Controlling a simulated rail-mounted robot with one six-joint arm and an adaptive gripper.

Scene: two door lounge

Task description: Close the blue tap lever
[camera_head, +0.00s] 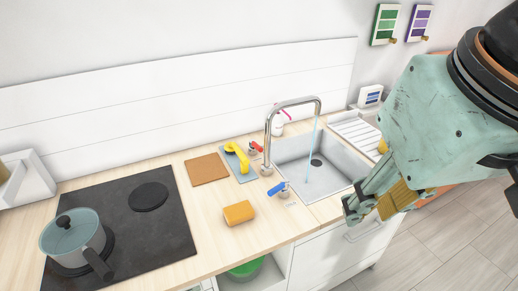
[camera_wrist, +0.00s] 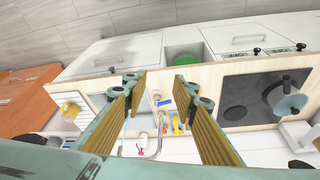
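The blue tap lever (camera_head: 278,189) stands on the counter at the near left corner of the sink. It also shows small in the wrist view (camera_wrist: 165,102), between my fingers. The curved metal faucet (camera_head: 293,104) stands behind it with a stream of water (camera_head: 313,150) falling into the grey sink (camera_head: 335,181). A red tap lever (camera_head: 256,146) is on the far side of the faucet base. My gripper (camera_head: 366,207) is at the sink's right front, apart from the blue lever. In the wrist view my gripper (camera_wrist: 160,100) has its fingers wide apart and nothing between them.
An orange sponge (camera_head: 239,213), a brown board (camera_head: 208,169) and a yellow brush (camera_head: 237,157) lie left of the sink. A pot (camera_head: 73,238) sits on the black hob (camera_head: 150,246). A white drying rack (camera_head: 356,130) is right of the sink. The counter around the sponge has free room.

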